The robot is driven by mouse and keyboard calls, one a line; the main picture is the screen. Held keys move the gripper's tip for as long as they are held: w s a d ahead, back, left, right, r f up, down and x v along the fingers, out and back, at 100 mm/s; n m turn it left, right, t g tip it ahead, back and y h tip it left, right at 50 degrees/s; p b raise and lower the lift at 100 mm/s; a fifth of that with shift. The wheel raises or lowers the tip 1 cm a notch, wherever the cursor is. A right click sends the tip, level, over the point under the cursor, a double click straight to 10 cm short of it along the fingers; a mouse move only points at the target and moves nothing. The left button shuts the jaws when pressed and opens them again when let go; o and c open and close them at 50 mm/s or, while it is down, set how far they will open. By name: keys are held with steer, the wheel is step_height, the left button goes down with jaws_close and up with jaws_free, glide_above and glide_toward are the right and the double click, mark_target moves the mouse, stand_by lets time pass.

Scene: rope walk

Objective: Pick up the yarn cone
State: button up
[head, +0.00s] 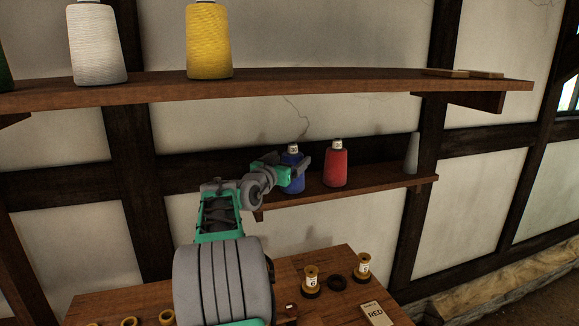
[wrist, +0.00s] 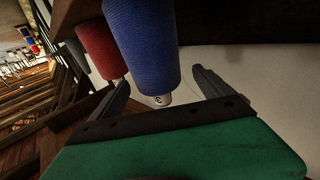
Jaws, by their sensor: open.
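The blue yarn cone (head: 293,181) stands on the lower wall shelf, partly hidden behind my gripper (head: 289,165). In the wrist view the blue cone (wrist: 143,45) appears with its narrow, pale tip pointing down, toward my gripper's palm. My gripper (wrist: 158,82) is open, with one dark finger to each side of the cone's tip. I cannot tell whether either finger touches it. The red yarn cone (head: 336,163) stands to its right on the same shelf and also shows in the wrist view (wrist: 98,47), beyond the left finger.
A pale grey cone (head: 412,153) stands at the right end of the lower shelf (head: 380,186). White (head: 97,42) and yellow (head: 209,40) cones stand on the upper shelf (head: 330,84), above my arm. Small spools (head: 311,279) and a label block (head: 376,313) are on the table (head: 330,262).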

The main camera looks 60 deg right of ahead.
steer(key=d+f, duration=0.2)
steer(key=d, duration=0.1)
steer(key=shift+s+d+f, duration=0.1)
steer(key=shift+d+f, duration=0.05)
steer(key=shift+d, duration=0.1)
steer(key=shift+c, duration=1.4)
steer(key=shift+a+r, duration=0.5)
steer(key=shift+a, duration=0.35)
steer(key=c, duration=0.3)
steer(key=shift+d+f, duration=0.3)
steer(key=shift+d, duration=0.15)
steer(key=c, duration=0.3)
steer(key=shift+a, duration=0.15)
steer(key=c, duration=0.3)
steer(key=shift+f, duration=0.1)
steer(key=c, duration=0.5)
